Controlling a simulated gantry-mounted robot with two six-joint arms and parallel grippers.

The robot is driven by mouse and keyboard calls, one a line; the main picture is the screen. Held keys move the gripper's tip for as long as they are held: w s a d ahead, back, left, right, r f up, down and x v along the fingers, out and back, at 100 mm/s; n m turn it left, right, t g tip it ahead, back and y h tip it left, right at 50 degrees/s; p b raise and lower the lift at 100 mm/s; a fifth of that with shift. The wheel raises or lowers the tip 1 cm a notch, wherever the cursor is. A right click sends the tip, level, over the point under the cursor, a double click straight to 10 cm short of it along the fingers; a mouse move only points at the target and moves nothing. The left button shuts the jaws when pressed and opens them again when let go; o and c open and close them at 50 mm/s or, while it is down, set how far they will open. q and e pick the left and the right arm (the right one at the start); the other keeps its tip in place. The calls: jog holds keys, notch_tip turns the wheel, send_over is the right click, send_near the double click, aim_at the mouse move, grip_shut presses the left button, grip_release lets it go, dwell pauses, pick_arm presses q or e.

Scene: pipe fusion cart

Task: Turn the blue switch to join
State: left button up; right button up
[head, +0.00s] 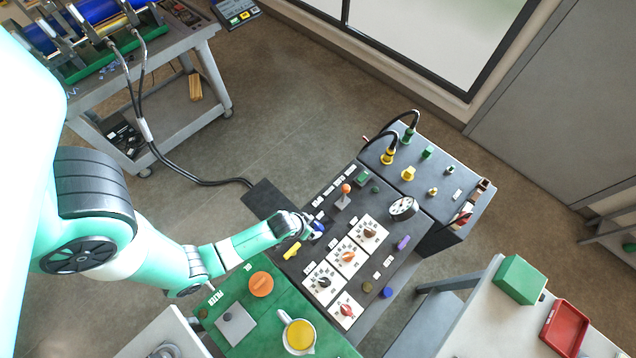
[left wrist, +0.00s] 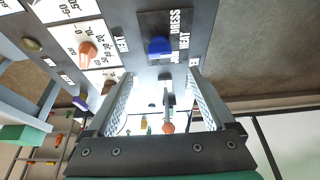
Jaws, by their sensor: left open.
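The blue switch (head: 317,229) is on the dark control panel, partly hidden by my left gripper in the head view. In the left wrist view the blue switch (left wrist: 159,46) sits on a dark plate with white lettering, including "DRESS" and "HEAT". I cannot tell which label it points to. My left gripper (head: 308,226) is open at the panel's left side, close to the switch. In the left wrist view its two fingers (left wrist: 162,76) are spread, with the switch just beyond and between their tips. I cannot tell whether they touch it. My right gripper is not in view.
White dial plates with knobs (head: 347,257) lie right of the switch. An orange-topped lever (head: 345,190) stands behind it, and a yellow handle (head: 291,249) is beside my gripper. A green mat (head: 245,335) with a mug (head: 299,336) lies in front.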

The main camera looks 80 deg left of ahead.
aim_at(318, 226)
pick_arm(q)
jog(key=b+x, duration=0.5)
jog(key=x, duration=0.5)
jog(key=shift+w+a+f, duration=0.1)
jog(key=shift+w+f, duration=0.15)
jog(key=shift+f, duration=0.05)
jog(key=c, duration=1.4)
